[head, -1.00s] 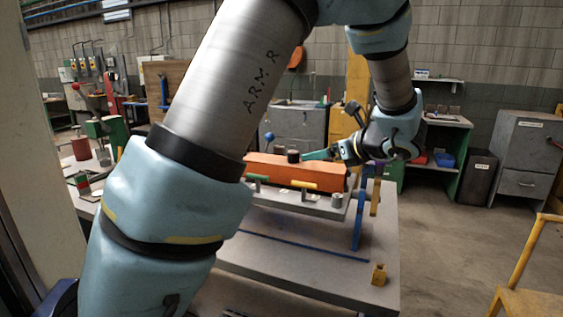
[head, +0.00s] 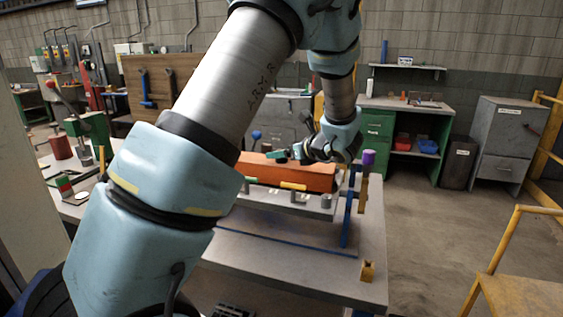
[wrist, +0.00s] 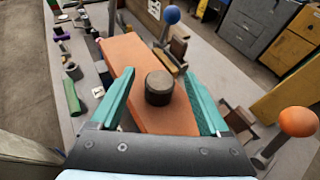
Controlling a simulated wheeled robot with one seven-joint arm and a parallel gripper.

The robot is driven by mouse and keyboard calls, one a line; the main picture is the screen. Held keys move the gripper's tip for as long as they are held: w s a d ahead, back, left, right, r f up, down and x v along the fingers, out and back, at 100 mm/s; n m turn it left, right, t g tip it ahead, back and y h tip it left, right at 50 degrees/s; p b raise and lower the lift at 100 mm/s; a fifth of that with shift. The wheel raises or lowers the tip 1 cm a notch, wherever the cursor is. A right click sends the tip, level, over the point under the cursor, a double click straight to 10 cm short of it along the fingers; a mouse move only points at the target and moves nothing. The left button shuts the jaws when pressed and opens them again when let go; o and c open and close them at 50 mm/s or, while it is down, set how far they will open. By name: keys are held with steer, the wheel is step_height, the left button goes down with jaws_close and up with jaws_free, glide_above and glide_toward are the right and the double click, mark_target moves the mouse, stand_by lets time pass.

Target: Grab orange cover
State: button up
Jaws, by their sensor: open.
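The orange cover (head: 300,175) is a long block-shaped piece lying on a grey fixture (head: 306,206) on the table. In the wrist view the orange cover (wrist: 130,62) has a dark round knob (wrist: 158,88) standing on its top. My gripper (wrist: 160,90) is open, its two green fingers on either side of the knob with gaps to both, and nothing is held. In the head view my gripper (head: 278,156) is just over the cover's top, and the knob cannot be clearly made out there.
A blue ball-topped lever (wrist: 171,14) and an orange ball-topped lever (wrist: 298,121) stand near the cover. A purple cylinder (head: 368,160) stands by the fixture's right end. A small yellow block (head: 367,271) is at the table's front right corner. Open floor lies to the right.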

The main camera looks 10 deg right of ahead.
steer(key=shift+w+a+f, duration=0.2)
steer(key=shift+w+f, duration=0.05)
steer(key=shift+w, duration=0.15)
jaws_close()
stand_by(0.4)
